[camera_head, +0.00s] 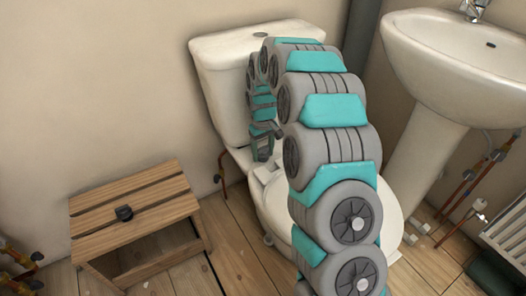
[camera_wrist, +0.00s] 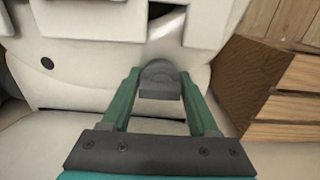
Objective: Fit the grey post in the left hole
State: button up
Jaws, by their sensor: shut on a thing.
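The grey post (camera_wrist: 160,82) has a rounded top and sits between the two green fingers of my gripper (camera_wrist: 161,76) in the wrist view. My gripper is shut on it. In the head view my gripper (camera_head: 263,148) is low at the back of the toilet bowl, in front of the cistern, and the post cannot be made out there. One dark round hole (camera_wrist: 47,63) shows in the white ceramic at the left of the wrist view, apart from the post. The ceramic under the post is hidden, so I cannot tell whether the post is in a hole.
The white toilet (camera_head: 221,80) stands against the wall. A washbasin (camera_head: 455,60) is at the right. White parts hang close at the top of the wrist view.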

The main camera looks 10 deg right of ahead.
jog(key=shift+f, duration=0.15)
jog(key=o, duration=1.5)
notch_tip(320, 180, up, 7)
jog(key=shift+r, duration=0.45)
jog(key=shift+s, duration=0.1)
